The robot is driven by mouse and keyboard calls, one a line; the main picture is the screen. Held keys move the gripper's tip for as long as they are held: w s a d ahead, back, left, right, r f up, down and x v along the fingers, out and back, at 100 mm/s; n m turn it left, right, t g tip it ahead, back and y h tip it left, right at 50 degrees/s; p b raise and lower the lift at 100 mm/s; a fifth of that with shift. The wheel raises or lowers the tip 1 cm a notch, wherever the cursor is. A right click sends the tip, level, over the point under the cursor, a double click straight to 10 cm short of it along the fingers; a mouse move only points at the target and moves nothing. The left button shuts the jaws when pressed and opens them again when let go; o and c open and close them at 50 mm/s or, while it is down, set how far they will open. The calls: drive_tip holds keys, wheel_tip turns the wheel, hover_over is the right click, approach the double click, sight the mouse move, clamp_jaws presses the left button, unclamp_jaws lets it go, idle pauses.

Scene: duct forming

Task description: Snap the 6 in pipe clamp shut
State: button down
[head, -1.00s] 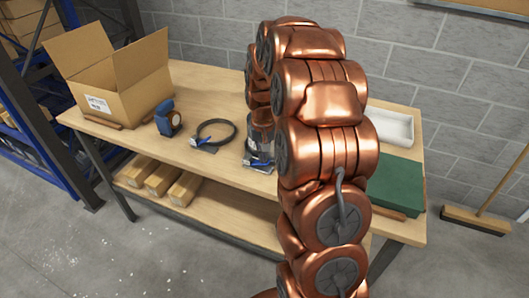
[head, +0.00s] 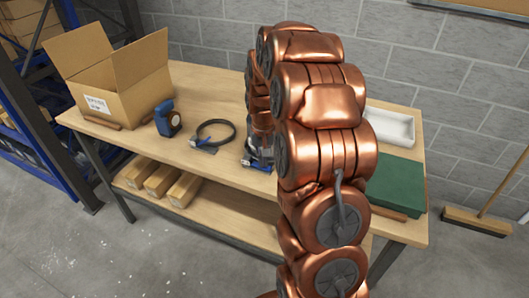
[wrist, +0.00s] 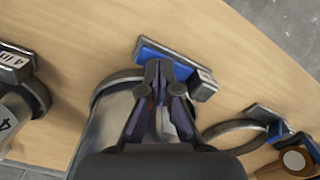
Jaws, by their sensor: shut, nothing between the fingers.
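In the wrist view my gripper (wrist: 160,68) is shut and empty. Its fingertips are at the blue lever (wrist: 184,71) of a clamp whose grey band (wrist: 112,80) sits around the top of a wide metal duct (wrist: 98,118). I cannot tell whether the fingertips touch the lever or whether it lies fully flat. The clamp's tag (wrist: 206,78) is not legible, so its size is not confirmed. In the head view the duct's clamp and base area (head: 254,158) shows only partly, behind my copper arm; my fingertips are hidden there.
A smaller duct (wrist: 15,110) tagged 4 stands at left in the wrist view. A cardboard box (head: 128,98) is at left, a green box (head: 396,185) and white tray (head: 390,125) at right.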

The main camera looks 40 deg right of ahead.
wheel_tip(320, 180, up, 8)
drive_tip(key=shift+p, duration=0.35)
idle(0.4)
idle(0.4)
